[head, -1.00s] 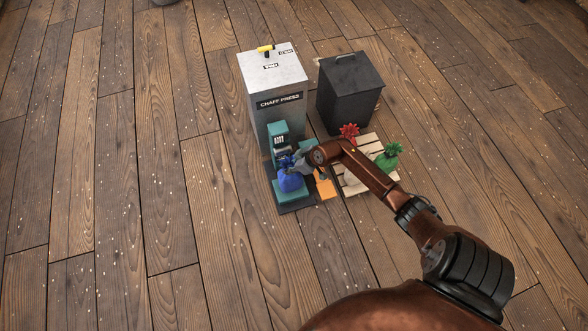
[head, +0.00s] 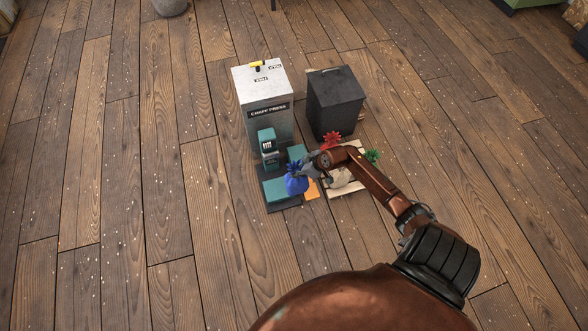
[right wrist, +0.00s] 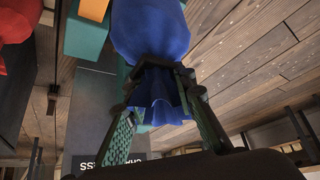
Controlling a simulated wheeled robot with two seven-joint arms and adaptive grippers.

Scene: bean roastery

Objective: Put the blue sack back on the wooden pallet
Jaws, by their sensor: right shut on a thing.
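The blue sack (head: 297,185) hangs in my right gripper (head: 300,166), which is shut on its gathered neck. In the right wrist view the sack (right wrist: 150,30) fills the upper middle, and the gripper's fingers (right wrist: 158,72) close on its neck. In the head view the sack is in front of the teal scale-like machine, near its right edge. The wooden pallet (head: 345,190) lies to the right, partly hidden by my right arm. A red sack (head: 331,141) and a green sack (head: 372,156) are on it, both partly hidden. My left gripper is not in view.
The grey chaff press (head: 262,95) and a dark bin (head: 335,100) stand behind. The floor at left is clear.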

